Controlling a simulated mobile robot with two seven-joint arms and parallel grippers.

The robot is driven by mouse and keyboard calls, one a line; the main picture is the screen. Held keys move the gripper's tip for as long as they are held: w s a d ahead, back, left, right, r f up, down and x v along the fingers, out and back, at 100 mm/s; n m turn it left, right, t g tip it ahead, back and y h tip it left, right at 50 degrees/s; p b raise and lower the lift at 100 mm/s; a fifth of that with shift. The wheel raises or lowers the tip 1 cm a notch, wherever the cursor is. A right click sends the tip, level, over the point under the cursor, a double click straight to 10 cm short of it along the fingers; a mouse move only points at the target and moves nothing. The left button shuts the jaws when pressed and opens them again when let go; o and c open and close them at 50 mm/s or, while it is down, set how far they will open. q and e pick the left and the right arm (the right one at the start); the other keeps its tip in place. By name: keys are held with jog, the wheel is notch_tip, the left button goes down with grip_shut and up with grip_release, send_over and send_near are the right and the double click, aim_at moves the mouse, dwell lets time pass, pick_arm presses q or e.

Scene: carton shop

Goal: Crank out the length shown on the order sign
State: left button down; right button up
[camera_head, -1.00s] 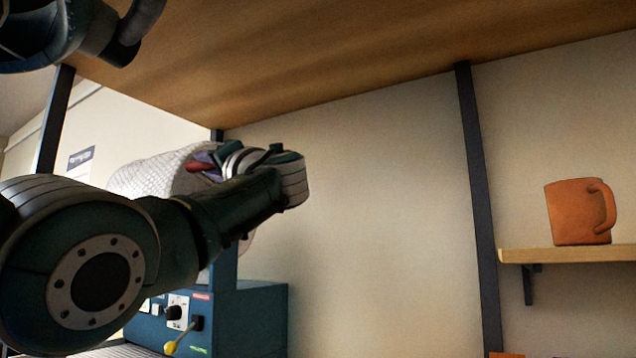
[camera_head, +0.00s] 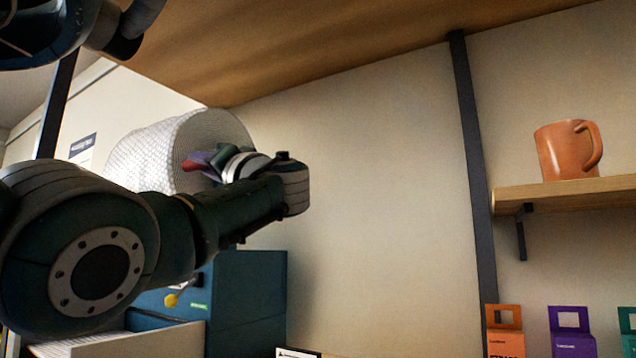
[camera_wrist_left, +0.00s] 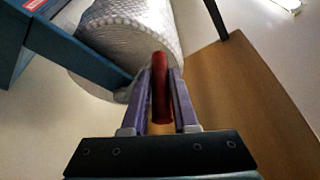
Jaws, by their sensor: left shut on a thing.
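My left gripper (camera_head: 207,162) is shut on a red crank handle (camera_head: 192,168) beside the near end of a large white bubble-wrap roll (camera_head: 212,134). In the left wrist view, the red handle (camera_wrist_left: 160,88) stands between the two purple fingers of the gripper (camera_wrist_left: 160,100), with the roll (camera_wrist_left: 125,35) just beyond. The crank's arm is not clearly visible. A blue machine (camera_head: 250,300) with a yellow-knobbed lever (camera_head: 171,300) stands below the roll, partly behind my left arm. I cannot tell which sign is the order sign. My right gripper is not in view.
A wooden board (camera_head: 300,40) spans overhead. A dark post (camera_head: 470,150) stands right of centre. An orange mug (camera_head: 567,150) sits on a shelf (camera_head: 560,194). Orange (camera_head: 505,338) and purple (camera_head: 571,343) boxes are at the lower right. A small notice (camera_head: 83,145) hangs on the left wall.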

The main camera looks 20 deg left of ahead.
pick_arm(q)
jog(key=shift+w+d, duration=0.2)
jog(key=shift+w, duration=0.05)
jog(key=c, duration=1.2)
grip_release()
jog(key=shift+r, duration=0.1)
jog(key=o, duration=0.4)
jog(key=shift+w+r, duration=0.2)
jog(key=shift+c, duration=0.2)
jog(key=shift+o, duration=0.7)
jog(key=shift+s, duration=0.1)
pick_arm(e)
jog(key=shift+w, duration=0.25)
pick_arm(q)
jog(key=shift+a, duration=0.1)
jog(key=shift+s+f, duration=0.1)
